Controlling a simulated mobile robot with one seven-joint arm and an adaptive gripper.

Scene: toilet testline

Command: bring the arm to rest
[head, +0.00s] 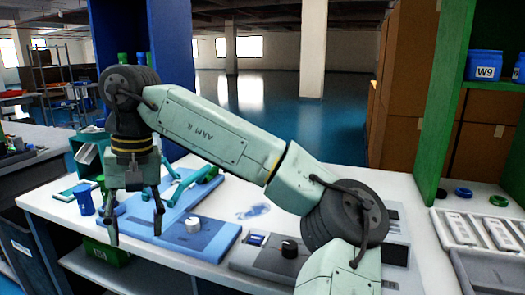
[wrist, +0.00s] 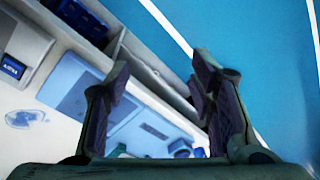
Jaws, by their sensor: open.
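My arm (head: 215,130) is pale green and reaches across the head view from lower right to upper left, bent at a dark joint. My gripper (head: 135,232) hangs from its end, fingers pointing down, near the front edge of the white workbench (head: 225,262). In the wrist view the two dark fingers of my gripper (wrist: 163,68) are spread apart with nothing between them. The bench edge and the blue floor (wrist: 255,60) show beyond them. I cannot tell the exact height of the fingertips above the bench.
A blue board (head: 172,225) with a white knob and a grey device (head: 270,262) with a black knob lie on the bench. A blue cup (head: 84,198) stands left of my gripper. Green shelving (head: 445,120) and trays (head: 470,235) are at right.

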